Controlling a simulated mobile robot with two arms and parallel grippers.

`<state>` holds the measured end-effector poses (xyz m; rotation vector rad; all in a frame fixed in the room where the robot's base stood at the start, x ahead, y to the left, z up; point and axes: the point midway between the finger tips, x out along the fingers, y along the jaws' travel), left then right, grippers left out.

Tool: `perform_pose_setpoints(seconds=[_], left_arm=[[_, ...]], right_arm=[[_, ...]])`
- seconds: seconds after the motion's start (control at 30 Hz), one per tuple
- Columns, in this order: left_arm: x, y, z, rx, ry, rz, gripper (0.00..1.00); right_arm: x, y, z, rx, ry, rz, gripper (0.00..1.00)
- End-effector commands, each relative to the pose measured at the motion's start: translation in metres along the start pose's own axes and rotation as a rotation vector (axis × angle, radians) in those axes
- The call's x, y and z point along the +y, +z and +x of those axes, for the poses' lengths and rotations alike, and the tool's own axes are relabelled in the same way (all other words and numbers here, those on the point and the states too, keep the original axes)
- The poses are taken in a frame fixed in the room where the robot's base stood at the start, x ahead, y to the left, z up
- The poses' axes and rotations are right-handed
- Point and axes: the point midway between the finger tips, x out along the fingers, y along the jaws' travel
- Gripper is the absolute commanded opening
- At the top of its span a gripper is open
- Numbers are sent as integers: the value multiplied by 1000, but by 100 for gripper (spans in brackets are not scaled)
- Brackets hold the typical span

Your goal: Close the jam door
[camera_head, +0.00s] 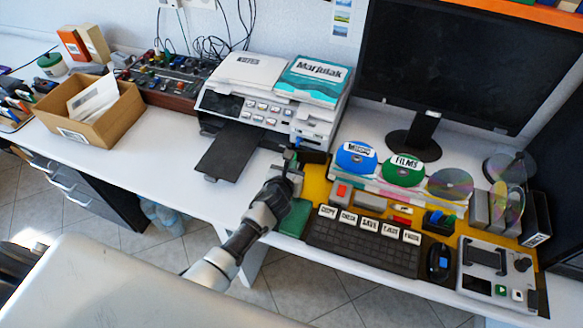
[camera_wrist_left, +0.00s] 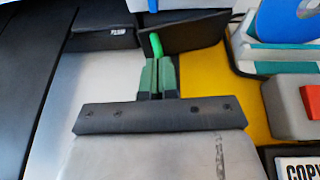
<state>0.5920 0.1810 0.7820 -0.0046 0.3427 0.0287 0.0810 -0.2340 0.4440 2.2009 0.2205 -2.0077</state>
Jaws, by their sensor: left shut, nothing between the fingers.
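The white printer (camera_head: 245,108) stands at the back of the desk. A dark flap (camera_head: 317,157) sticks out at its lower right side and looks like the jam door, standing open; it also shows in the left wrist view (camera_wrist_left: 200,34). A small bright green piece (camera_wrist_left: 156,44) stands at the flap's left end, just beyond my fingertips. My left gripper (camera_head: 293,163) is shut and empty in front of the flap; its green fingertips (camera_wrist_left: 158,76) are together in the left wrist view. Whether they touch the green piece I cannot tell. My right gripper is not in view.
A black paper tray (camera_head: 231,152) juts from the printer's front. A yellow mat (camera_head: 318,188) with a keyboard (camera_head: 362,247) and disc stands lies to the right. A green block (camera_head: 295,218) is below my gripper.

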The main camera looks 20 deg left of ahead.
Motion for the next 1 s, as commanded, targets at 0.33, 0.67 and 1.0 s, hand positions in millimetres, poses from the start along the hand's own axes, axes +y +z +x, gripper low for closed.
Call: perform_pose_setpoints(seconds=[0.33,0.67,1.0], left_arm=[[4,6,3,-3,-40,21,0],[18,9,26,-1,-91,34,0],[19,10,26,-2,-90,31,0]], right_arm=[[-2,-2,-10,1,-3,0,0],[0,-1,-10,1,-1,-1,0],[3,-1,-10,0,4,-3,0]])
